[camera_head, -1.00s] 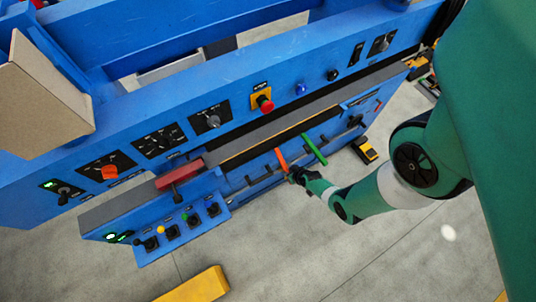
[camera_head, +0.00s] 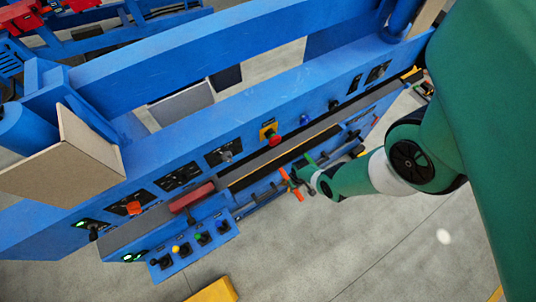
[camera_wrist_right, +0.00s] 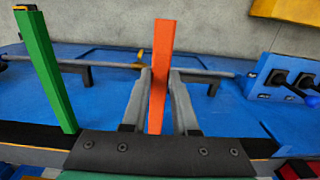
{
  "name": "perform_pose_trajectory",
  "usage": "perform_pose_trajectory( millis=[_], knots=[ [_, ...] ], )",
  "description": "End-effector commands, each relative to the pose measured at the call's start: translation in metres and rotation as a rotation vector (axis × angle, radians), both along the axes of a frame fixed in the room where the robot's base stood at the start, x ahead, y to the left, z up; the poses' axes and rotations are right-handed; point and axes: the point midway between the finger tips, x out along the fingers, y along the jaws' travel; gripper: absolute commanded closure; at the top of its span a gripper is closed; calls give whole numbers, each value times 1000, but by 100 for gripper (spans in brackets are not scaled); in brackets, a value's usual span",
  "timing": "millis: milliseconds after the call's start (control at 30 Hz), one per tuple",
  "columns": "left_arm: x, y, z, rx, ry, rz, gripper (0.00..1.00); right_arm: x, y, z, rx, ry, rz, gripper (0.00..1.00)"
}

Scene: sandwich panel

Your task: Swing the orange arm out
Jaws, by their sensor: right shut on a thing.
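The orange arm (camera_head: 298,194) is a flat bar on the front of the blue panel, and part of it is hidden behind my right gripper in the head view. My right gripper (camera_head: 295,180) crosses the bar there. In the right wrist view the orange arm (camera_wrist_right: 160,65) stands between the two grey fingers of my right gripper (camera_wrist_right: 159,78), which is shut on it. The green arm (camera_wrist_right: 45,75) stands apart to the left in the wrist view. It also shows just beyond the gripper in the head view (camera_head: 310,161). My left gripper is not in view.
A red handle (camera_head: 192,197) and several small levers (camera_head: 202,238) lie left of the gripper. A red button (camera_head: 274,140) on yellow sits on the panel above. A yellow block (camera_head: 214,291) is on the floor. Open grey floor lies in front of the panel.

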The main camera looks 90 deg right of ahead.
Motion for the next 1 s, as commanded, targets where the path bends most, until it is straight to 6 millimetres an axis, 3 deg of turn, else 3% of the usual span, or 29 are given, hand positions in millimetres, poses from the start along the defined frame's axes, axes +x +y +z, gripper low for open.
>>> perform_pose_trajectory(
  millis=[367, 400, 533, 833, 1000],
  knots=[
    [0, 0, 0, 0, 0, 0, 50, 0, 0, 1, 1, 1, 0, 100],
    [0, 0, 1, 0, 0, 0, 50, 0, 0, 1, 1, 1, 0, 66],
    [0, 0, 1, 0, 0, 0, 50, 0, 0, 1, 1, 1, 0, 43],
    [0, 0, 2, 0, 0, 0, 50, 0, 0, 3, 2, 1, 0, 43],
    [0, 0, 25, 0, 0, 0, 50, 0, 0, 29, 2, 1, 0, 43]
  ],
)
